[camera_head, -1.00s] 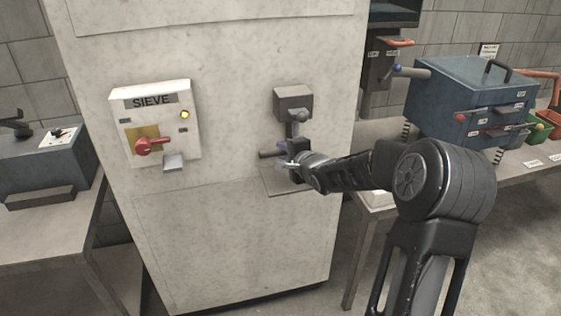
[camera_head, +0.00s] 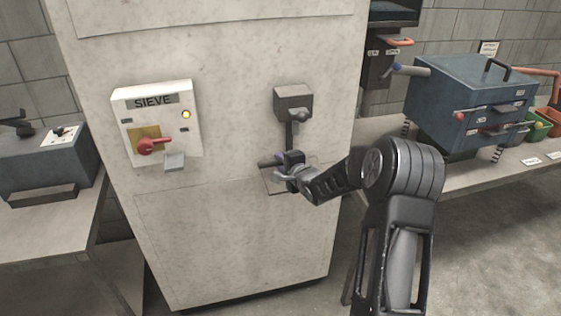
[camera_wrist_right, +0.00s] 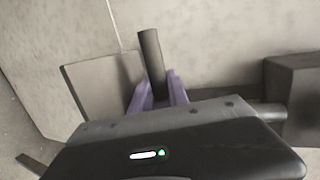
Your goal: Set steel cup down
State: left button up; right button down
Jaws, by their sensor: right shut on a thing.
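My right gripper (camera_head: 284,168) is in front of the pale machine, just over a small ledge. The bar sticks out beyond the fingers. In the head view a short dark bar (camera_head: 267,162) shows left of the gripper. The cup's bowl cannot be made out, and I cannot tell whether it touches the ledge. My left gripper is not in view.
The small ledge (camera_head: 273,187) juts from the machine (camera_head: 237,240). A grey box fitting (camera_head: 293,97) with a knob and stem is above the gripper. A SIEVE switch panel (camera_head: 156,125) with a red handle is to the left. A blue-grey shaker box (camera_head: 470,90) stands on the right bench.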

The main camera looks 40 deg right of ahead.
jog(key=shift+w+f, duration=0.15)
jog(key=shift+w, duration=0.05)
jog(key=shift+d+f, duration=0.1)
jog(key=shift+f, duration=0.1)
jog(key=c, duration=1.7)
grip_release()
jog(key=shift+f, duration=0.15)
jog(key=shift+c, duration=0.2)
jog(key=o, duration=0.5)
jog(key=shift+c, duration=0.2)
jog(key=shift+r, duration=0.2)
